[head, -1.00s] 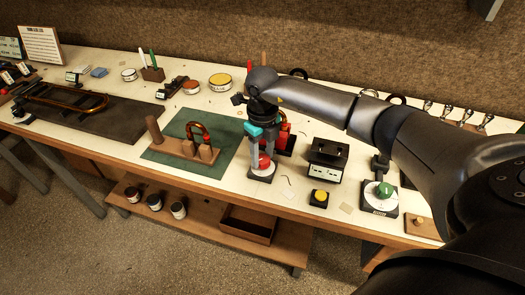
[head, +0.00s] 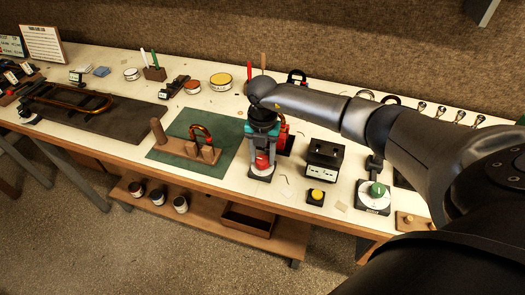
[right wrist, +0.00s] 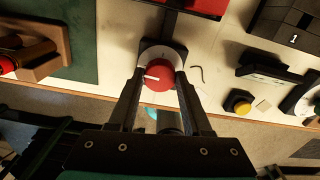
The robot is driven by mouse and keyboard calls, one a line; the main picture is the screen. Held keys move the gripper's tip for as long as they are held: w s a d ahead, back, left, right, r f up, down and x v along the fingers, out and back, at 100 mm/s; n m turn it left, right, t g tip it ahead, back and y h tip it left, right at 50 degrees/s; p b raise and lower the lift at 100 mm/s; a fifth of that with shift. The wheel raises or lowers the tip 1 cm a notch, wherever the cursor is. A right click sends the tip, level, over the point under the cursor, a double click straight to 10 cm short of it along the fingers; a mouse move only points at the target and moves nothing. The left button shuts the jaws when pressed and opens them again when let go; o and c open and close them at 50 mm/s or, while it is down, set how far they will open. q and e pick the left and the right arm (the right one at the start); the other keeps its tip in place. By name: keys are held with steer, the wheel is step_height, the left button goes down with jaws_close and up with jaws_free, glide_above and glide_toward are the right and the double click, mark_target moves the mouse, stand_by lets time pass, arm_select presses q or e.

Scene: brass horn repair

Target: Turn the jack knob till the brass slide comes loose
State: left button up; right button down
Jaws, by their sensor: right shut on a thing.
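The red knob (head: 262,161) with a white pointer mark sits on a round pale dial at the front of the bench. It also shows in the right wrist view (right wrist: 160,75). My right gripper (head: 261,158) points down over it and is shut on the knob, one finger on each side in the right wrist view (right wrist: 158,78). A red body (head: 284,132) behind the knob is partly hidden by my gripper. My left gripper is not in view.
Right of the knob stand a dark box (head: 325,160), a yellow button (head: 316,196) and a green knob (head: 377,188) on a dial. A dark mat (head: 120,121) with a long brass tube (head: 100,109) lies left. The bench's front edge is close to the knob.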

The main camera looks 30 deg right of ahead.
mark_target(262, 159)
steer(key=shift+m+p, duration=0.6)
steer(key=shift+m, duration=0.7)
steer(key=shift+c, duration=1.7)
jaws_free()
step_height(262, 159, up, 15)
steer(key=shift+r, duration=0.15)
